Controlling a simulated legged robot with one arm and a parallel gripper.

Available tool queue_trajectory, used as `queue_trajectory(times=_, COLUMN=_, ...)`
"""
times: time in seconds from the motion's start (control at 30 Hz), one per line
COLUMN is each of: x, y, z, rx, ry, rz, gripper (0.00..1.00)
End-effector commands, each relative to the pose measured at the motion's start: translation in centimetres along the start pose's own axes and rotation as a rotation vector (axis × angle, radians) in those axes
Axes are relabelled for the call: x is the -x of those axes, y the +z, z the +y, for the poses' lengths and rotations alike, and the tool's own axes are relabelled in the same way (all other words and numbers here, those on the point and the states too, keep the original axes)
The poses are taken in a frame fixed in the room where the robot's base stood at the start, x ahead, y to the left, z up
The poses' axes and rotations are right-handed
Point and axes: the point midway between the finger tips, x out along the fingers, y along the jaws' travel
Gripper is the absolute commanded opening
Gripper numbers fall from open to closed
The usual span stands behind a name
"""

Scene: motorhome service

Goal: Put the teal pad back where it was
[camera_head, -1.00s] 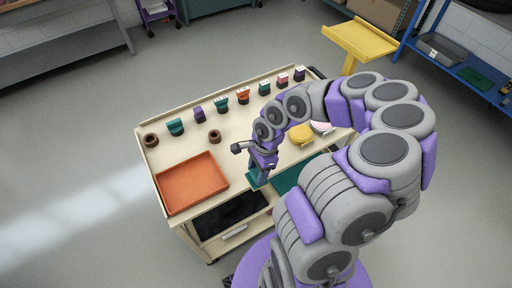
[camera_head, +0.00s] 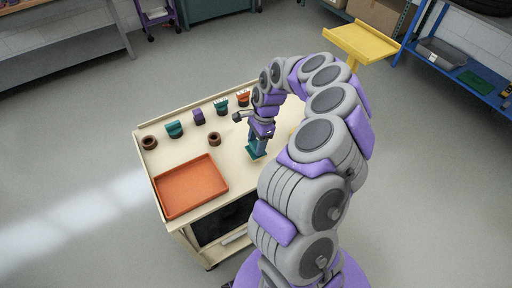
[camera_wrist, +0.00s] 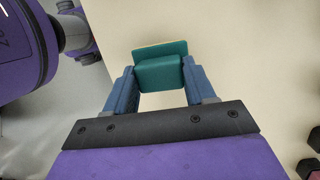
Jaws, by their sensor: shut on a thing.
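The teal pad (camera_wrist: 160,72) is between the two blue fingers of my gripper (camera_wrist: 158,78), which is shut on it in the wrist view. It has a thick teal block and a flat teal plate with a pale edge. I cannot tell whether the pad touches the surface.
An orange tray (camera_head: 190,187) lies at the cart's front left. A brown ring (camera_head: 214,139) is left of my gripper. A back row includes another brown ring (camera_head: 149,142), a teal piece (camera_head: 174,130) and a purple piece (camera_head: 198,117). My arm hides the cart's right side.

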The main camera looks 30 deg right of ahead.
Motion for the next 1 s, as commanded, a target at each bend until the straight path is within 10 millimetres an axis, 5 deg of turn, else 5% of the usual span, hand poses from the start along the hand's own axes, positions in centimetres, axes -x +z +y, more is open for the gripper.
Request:
queue_trajectory(times=0.27, x=0.0, y=-0.3, z=-1.0, rx=0.003, ry=0.001, rz=0.0, gripper=0.06)
queue_trajectory(times=0.5, x=-3.3, y=-1.3, z=-1.1, rx=0.002, ry=0.003, rz=0.001, gripper=0.06)
queue_trajectory(times=0.7, x=-3.4, y=-1.2, z=-1.2, rx=0.002, ry=0.003, rz=0.0, gripper=0.06)
queue_trajectory(times=0.73, x=-3.5, y=-1.2, z=-1.2, rx=0.002, ry=0.003, rz=-0.001, gripper=0.56)
queue_trajectory(times=1.0, x=-3.6, y=-1.2, z=-1.1, rx=0.002, ry=0.006, rz=-0.001, gripper=0.82)
